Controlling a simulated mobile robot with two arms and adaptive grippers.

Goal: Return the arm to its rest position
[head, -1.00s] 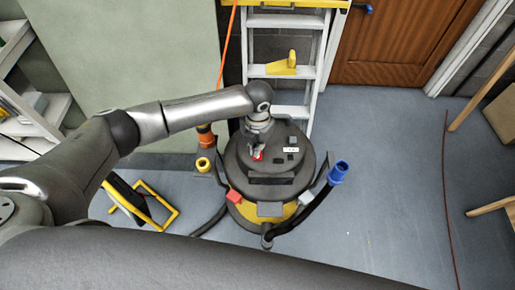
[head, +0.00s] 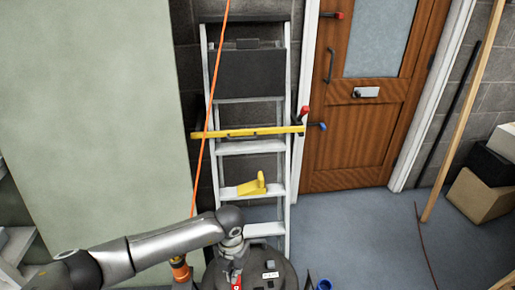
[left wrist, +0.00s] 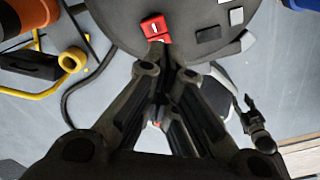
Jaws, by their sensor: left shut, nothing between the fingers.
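My left arm (head: 150,250) comes in from the lower left of the head view. It ends in my left gripper (head: 236,268), which points down over the round dark top of a vacuum cleaner (head: 277,258). In the left wrist view the gripper (left wrist: 163,52) is shut and empty. Its tips are close to a red rocker switch (left wrist: 155,27) on the vacuum's top; I cannot tell whether they touch it. A bit of red (head: 237,284) also shows below the gripper in the head view. My right gripper is not in view.
A ladder (head: 251,147) with a yellow tool (head: 252,185) on a step stands behind the vacuum. An orange cord (head: 211,120) runs beside it. A wooden door (head: 345,158) is right of it. Boxes (head: 478,195) and a leaning plank stand far right. Grey floor (head: 365,230) is free between.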

